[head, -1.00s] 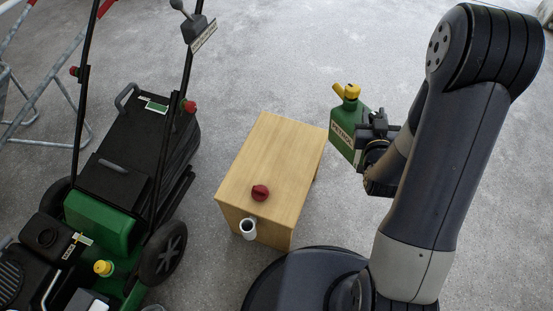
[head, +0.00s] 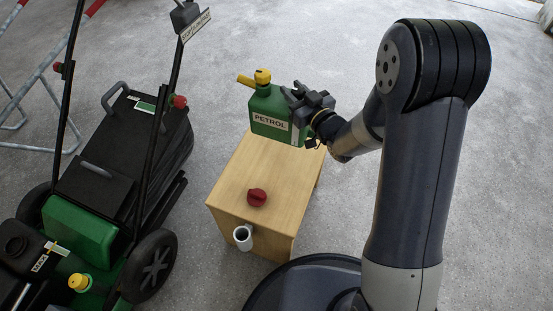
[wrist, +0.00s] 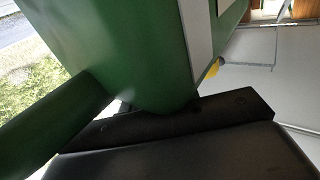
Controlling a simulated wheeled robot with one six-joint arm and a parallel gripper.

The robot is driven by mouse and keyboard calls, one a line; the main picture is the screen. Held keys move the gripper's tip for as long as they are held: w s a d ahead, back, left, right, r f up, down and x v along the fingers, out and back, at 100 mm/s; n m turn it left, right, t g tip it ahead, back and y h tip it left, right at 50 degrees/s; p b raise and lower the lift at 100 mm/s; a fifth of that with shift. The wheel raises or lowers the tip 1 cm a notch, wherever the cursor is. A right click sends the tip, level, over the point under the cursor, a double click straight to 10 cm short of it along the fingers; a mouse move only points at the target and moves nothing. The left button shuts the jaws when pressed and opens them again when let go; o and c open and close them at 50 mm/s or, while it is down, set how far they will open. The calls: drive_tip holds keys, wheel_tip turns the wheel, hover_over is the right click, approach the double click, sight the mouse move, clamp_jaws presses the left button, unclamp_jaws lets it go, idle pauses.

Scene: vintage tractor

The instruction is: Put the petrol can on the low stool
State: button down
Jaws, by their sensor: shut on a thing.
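The green petrol can (head: 269,108), with a yellow cap and spout and a white PETROL label, is held by my gripper (head: 297,101). In the head view it overlaps the far end of the low wooden stool (head: 228,192). I cannot tell how high the can is above the stool. The can stands about upright. My gripper is shut on it from the right side. In the wrist view the green can (wrist: 150,50) fills much of the picture, close to the dark jaw.
A red knob-like object (head: 257,198) lies on the near part of the stool top. A white cup-like piece (head: 243,238) is at the stool's near end. A green and black mower (head: 85,222) stands at the left, with a barrier (head: 40,75) behind it.

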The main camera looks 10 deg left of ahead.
wheel_tip(320, 180, down, 10)
drive_tip(key=b, duration=0.3)
drive_tip(key=shift+a+r, duration=0.1)
drive_tip(key=shift+r, duration=0.05)
drive_tip(key=shift+f+b, duration=0.25)
drive_tip(key=shift+b, duration=0.15)
drive_tip(key=c, duration=1.1)
unclamp_jaws()
drive_tip(key=shift+r+p, duration=0.2)
drive_tip(key=shift+p, duration=0.1)
drive_tip(key=p+v, duration=0.1)
drive_tip(key=v, duration=1.1)
